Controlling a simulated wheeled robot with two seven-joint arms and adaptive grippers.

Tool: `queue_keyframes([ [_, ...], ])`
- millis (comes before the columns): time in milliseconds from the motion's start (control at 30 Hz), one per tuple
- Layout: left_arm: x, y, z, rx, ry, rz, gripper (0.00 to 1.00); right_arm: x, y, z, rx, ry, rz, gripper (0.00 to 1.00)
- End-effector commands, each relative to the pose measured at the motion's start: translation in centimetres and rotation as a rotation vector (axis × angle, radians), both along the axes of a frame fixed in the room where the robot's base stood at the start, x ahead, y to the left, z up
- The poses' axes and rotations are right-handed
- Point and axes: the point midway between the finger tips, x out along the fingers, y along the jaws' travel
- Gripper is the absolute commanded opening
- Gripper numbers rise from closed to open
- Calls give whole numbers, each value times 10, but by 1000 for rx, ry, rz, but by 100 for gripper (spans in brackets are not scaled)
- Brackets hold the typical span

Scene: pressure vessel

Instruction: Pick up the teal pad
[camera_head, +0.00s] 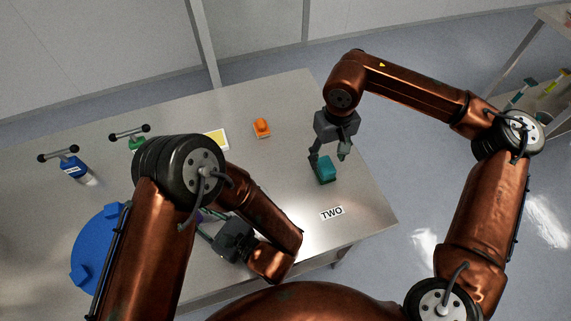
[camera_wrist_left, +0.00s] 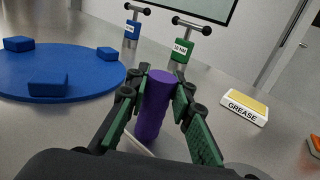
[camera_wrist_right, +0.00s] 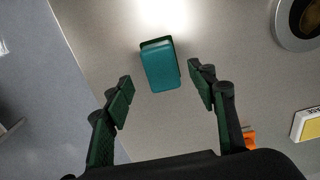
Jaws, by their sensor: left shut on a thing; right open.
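The teal pad (camera_head: 325,170) is a small block with a darker layer along one edge, lying on the metal table near its right side. My right gripper (camera_head: 328,156) is open just above and beside the pad. In the right wrist view the pad (camera_wrist_right: 160,66) lies ahead of the open fingers (camera_wrist_right: 160,88), roughly between their lines, with nothing held. My left gripper (camera_wrist_left: 160,95) is shut on a purple cylinder (camera_wrist_left: 154,104) that stands roughly upright between its fingers. In the head view my left arm hides most of that cylinder.
A blue round plate (camera_head: 92,245) with raised blocks is at the left. Blue (camera_head: 72,168) and green (camera_head: 136,143) T-handled tools, a yellow grease pad (camera_head: 217,140) and an orange block (camera_head: 261,127) stand farther back.

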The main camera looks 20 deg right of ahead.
Motion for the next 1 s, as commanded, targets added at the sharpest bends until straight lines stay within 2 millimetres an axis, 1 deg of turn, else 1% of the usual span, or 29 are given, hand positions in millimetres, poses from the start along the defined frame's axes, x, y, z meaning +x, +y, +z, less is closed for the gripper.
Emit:
queue_keyframes([
  [33,0,0,0,0,0,0,0,-2,2,-8,0,2,1,52],
  [100,0,0,0,0,0,0,0,-1,1,-18,0,2,-1,52],
  [200,0,0,0,0,0,0,0,-1,1,-26,1,0,-1,52],
  [467,0,0,0,-1,1,0,0,-1,2,-28,1,-1,-1,52],
  [1000,0,0,0,-1,1,0,0,-1,2,-28,2,-1,-1,15],
])
